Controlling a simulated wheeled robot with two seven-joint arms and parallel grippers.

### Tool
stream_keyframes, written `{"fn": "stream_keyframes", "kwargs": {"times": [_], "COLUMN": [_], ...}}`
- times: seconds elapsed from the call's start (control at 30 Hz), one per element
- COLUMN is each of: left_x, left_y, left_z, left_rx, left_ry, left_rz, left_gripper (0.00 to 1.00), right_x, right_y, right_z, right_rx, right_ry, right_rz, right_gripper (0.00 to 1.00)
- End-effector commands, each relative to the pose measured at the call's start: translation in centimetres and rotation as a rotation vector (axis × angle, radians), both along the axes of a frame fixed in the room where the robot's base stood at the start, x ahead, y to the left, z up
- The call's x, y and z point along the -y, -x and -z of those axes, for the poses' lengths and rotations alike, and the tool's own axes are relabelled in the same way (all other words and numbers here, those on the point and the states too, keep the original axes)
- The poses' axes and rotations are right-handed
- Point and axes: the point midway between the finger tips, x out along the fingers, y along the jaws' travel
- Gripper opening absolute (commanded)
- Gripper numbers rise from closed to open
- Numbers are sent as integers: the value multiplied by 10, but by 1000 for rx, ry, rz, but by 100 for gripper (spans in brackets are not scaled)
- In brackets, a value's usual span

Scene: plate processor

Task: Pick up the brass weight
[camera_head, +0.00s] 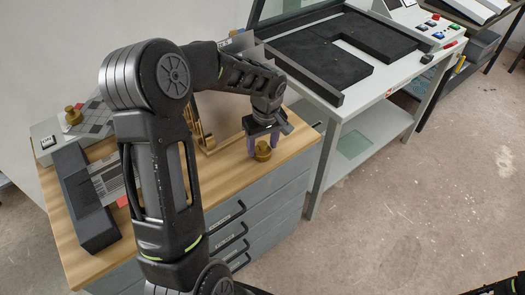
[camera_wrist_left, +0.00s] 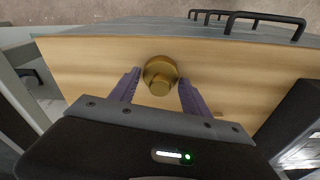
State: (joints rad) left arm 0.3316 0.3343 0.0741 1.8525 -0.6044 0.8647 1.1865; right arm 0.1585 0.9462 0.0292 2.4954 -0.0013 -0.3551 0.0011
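The brass weight (camera_head: 263,151) stands upright on the wooden cabinet top, near its front right corner. In the left wrist view the brass weight (camera_wrist_left: 160,75) shows from above as a round disc with a knob, between and a little ahead of the fingertips. My left gripper (camera_head: 262,140) is right over the weight, its purple fingers pointing down. In the left wrist view the left gripper (camera_wrist_left: 160,92) is open, with a gap on either side of the weight. My right gripper is not clearly seen; only a dark piece of arm shows at the bottom right corner.
The wooden top (camera_head: 222,165) is bare around the weight. A dark angular block (camera_head: 82,200) and a printed sheet lie on its left. Another brass weight (camera_head: 73,115) sits on a grey device at the back left. A white machine table (camera_head: 345,112) stands right of the cabinet.

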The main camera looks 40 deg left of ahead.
Motion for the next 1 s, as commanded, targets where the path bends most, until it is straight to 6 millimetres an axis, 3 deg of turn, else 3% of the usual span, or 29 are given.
{"fn": "stream_keyframes", "kwargs": {"times": [0.63, 1.0], "left_x": [0, 0], "left_y": [0, -1], "left_z": [0, -1], "left_rx": [0, 1], "left_ry": [0, 0], "left_rz": [0, 0], "left_gripper": [1, 0], "right_x": [0, 0], "right_y": [0, 0], "right_z": [0, 0], "right_rx": [0, 0], "right_ry": [0, 0], "right_rz": [0, 0], "right_gripper": [36, 36]}}
